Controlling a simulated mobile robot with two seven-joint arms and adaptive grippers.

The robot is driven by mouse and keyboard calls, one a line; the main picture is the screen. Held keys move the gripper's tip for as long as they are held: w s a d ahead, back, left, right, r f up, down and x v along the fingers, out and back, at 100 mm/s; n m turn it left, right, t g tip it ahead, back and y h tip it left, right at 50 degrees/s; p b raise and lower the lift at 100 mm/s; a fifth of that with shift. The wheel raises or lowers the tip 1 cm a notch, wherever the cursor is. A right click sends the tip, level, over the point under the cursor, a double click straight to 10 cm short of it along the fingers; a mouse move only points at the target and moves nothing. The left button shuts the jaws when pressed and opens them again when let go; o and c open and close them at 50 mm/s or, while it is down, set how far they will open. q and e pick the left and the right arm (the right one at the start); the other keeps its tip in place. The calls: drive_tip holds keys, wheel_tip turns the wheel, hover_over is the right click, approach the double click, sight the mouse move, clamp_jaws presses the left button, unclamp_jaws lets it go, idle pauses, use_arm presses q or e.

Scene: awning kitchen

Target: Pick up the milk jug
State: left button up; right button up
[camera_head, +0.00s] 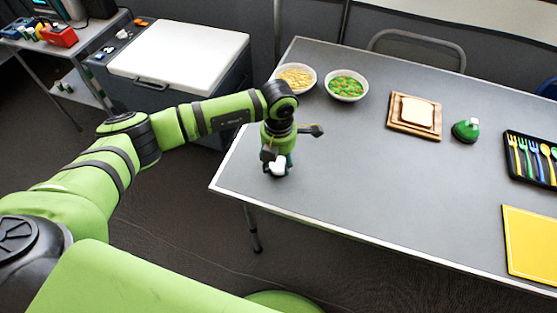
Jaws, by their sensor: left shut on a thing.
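My left gripper (277,157) points down at the left end of the grey table (330,160). It is shut on a small white thing, which I take to be the milk jug (278,168). Only a small white part of the jug shows between the dark fingers; the rest is hidden. I cannot tell whether it touches the table. My right gripper is not in view.
Two bowls, one of yellow food (296,78) and one of green and orange food (347,86), stand behind the gripper. Bread on a board (396,125), a green container (465,130), a cutlery tray (509,173) and a yellow board (530,240) lie to the right. The table's middle is clear.

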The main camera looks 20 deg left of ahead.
use_arm(q)
drive_tip(key=shift+r, duration=0.15)
drive_tip(key=shift+r+b, duration=0.35)
drive_tip(key=shift+r, duration=0.8)
drive_tip(key=shift+d+r, duration=0.3)
drive_tip(key=shift+r, duration=0.55)
drive_tip(key=s+d+r+b, duration=0.2)
drive_tip(key=d+r, duration=0.4)
drive_tip(key=d, duration=0.4)
drive_tip(key=shift+d+r+b, duration=0.3)
drive_tip(key=shift+d+b, duration=0.05)
drive_tip(key=shift+b, duration=0.1)
drive_tip(key=shift+d, duration=0.1)
